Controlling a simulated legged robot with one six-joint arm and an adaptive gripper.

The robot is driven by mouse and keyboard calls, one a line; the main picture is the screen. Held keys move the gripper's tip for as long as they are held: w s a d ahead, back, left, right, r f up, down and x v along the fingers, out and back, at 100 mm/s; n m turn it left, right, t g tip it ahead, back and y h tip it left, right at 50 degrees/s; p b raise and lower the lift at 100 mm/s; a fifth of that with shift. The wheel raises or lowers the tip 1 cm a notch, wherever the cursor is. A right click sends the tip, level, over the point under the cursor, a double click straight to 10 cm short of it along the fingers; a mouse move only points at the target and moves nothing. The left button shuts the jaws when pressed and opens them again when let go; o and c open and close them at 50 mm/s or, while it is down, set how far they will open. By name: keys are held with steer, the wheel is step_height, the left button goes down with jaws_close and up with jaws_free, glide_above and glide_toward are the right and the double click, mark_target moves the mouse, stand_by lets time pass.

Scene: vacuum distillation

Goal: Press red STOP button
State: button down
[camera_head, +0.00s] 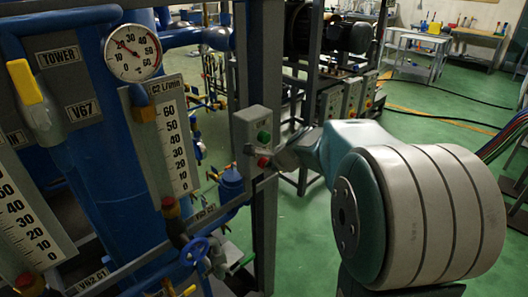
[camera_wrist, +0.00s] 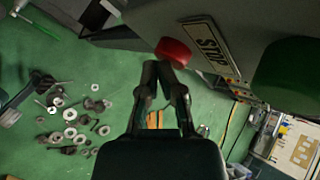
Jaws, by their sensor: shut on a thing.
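In the head view the same red button (camera_head: 263,162) is on the lower part of the grey box (camera_head: 241,130), below a green button (camera_head: 264,137). My gripper (camera_wrist: 163,68) has its two fingers drawn together, their tips at the near edge of the red button. The tips hide part of it, and I cannot see how far it is pressed. In the head view my gripper (camera_head: 279,160) reaches the box from the right.
A gauge (camera_head: 132,52), flow scales (camera_head: 172,135) and blue pipework crowd the left. A grey post (camera_head: 262,230) stands under the box. Several metal washers (camera_wrist: 70,132) lie on the green floor in the wrist view.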

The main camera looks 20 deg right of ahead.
steer(key=shift+a+r, duration=0.15)
steer(key=s, duration=0.2)
steer(key=s+d, duration=0.2)
steer(key=s, duration=0.1)
steer(key=shift+s, duration=0.3)
stand_by(0.6)
steer(key=s+a+r+n+g+y, duration=0.1)
steer(key=s+a+r+n, duration=0.1)
steer(key=s+a+n, duration=0.5)
steer(key=s+a+n+g+h, duration=0.1)
steer(key=s+a+n, duration=0.3)
steer(key=s+n, duration=0.3)
steer(key=s+a+n+g+h, duration=0.1)
steer(key=s+a+n, duration=0.3)
steer(key=s+n, duration=0.4)
steer(key=shift+s+r, duration=0.35)
steer(key=shift+s, duration=0.05)
